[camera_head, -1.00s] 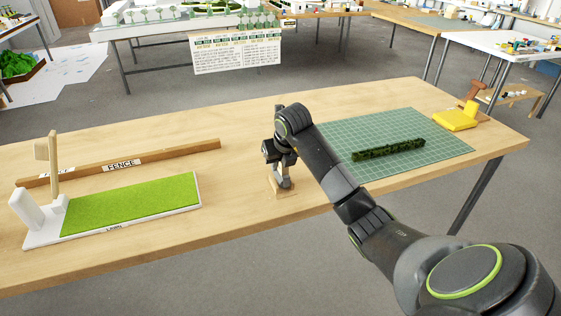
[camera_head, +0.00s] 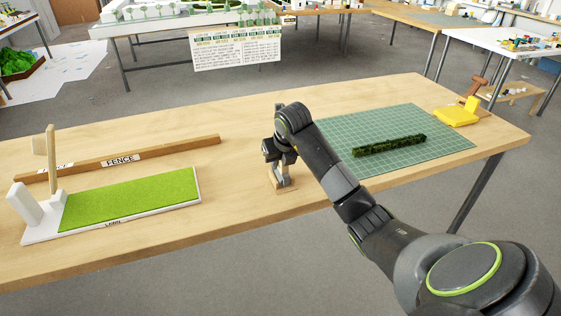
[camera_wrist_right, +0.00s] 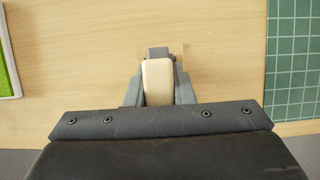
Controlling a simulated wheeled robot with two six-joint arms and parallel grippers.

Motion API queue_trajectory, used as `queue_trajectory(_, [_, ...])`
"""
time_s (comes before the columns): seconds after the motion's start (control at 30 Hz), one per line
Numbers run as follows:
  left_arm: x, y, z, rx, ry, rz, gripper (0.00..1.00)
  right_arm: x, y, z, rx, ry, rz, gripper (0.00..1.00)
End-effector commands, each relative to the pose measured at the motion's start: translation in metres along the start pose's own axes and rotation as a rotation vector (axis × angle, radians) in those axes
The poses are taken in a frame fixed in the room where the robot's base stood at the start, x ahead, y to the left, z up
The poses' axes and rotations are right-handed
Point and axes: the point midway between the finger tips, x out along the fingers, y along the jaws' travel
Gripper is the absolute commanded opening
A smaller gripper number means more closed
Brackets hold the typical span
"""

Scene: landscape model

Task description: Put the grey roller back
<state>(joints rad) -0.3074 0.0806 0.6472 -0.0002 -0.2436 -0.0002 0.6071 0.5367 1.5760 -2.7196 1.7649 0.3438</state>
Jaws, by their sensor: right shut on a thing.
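My right gripper (camera_head: 281,174) is over the middle of the wooden table, near its front edge, and points down. In the right wrist view the gripper (camera_wrist_right: 158,88) is shut on a pale wooden handle (camera_wrist_right: 158,80). A small grey part (camera_wrist_right: 158,52) shows just beyond the handle; I cannot tell whether it belongs to the roller. A small wooden stand (camera_head: 285,187) is directly below the gripper. I cannot tell whether the held thing touches it. The roller's grey body is not clearly visible. My left gripper is not in view.
A wooden fence strip (camera_head: 180,149) lies behind. A green cutting mat (camera_head: 420,168) with a hedge strip (camera_head: 390,146) and a yellow tool (camera_head: 457,116) are at right.

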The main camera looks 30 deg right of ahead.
Motion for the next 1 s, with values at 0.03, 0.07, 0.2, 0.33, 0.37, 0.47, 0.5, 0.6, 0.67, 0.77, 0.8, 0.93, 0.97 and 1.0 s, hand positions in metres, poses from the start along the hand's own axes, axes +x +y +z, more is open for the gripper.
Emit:
queue_trajectory(0.03, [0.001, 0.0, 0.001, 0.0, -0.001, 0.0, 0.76, 0.001, 0.0, 0.0, 0.0, 0.0, 0.0, 0.03])
queue_trajectory(0.07, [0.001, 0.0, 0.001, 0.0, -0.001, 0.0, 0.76, 0.001, 0.0, -0.001, 0.0, 0.0, 0.0, 0.03])
queue_trajectory(0.2, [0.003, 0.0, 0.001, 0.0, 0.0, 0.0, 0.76, 0.003, 0.0, -0.001, 0.0, 0.0, 0.0, 0.03])
queue_trajectory(0.33, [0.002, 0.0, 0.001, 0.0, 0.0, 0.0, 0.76, 0.003, 0.0, -0.001, 0.0, 0.0, 0.0, 0.32])
queue_trajectory(0.37, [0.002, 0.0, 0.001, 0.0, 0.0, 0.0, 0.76, 0.003, 0.0, -0.001, 0.0, 0.0, 0.0, 0.36])
queue_trajectory(0.47, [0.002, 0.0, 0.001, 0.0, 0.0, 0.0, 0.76, 0.003, 0.0, -0.001, 0.0, 0.0, 0.0, 0.47])
queue_trajectory(0.5, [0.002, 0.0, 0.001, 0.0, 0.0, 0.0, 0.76, 0.003, 0.0, -0.001, 0.0, 0.0, 0.0, 0.47])
queue_trajectory(0.6, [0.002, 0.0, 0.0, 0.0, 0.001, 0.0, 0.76, 0.003, 0.0, -0.001, 0.0, 0.0, 0.0, 0.47])
queue_trajectory(0.67, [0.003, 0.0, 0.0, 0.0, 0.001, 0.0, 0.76, 0.003, 0.0, -0.002, 0.0, 0.001, 0.0, 0.47])
queue_trajectory(0.77, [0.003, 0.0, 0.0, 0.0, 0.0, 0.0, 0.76, 0.003, 0.0, -0.002, 0.0, 0.001, 0.0, 0.47])
queue_trajectory(0.8, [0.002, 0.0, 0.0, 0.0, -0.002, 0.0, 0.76, 0.003, 0.0, -0.002, 0.0, 0.001, 0.0, 0.47])
queue_trajectory(0.93, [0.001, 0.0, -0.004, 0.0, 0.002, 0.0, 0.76, -0.013, 0.0, 0.0, -0.001, -0.004, 0.0, 0.47])
queue_trajectory(0.97, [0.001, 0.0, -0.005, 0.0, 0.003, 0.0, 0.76, -0.019, 0.0, 0.0, -0.002, -0.005, -0.001, 0.47])
queue_trajectory(1.0, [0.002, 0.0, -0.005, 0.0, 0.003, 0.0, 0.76, -0.028, -0.001, 0.0, -0.002, -0.005, -0.001, 0.47])
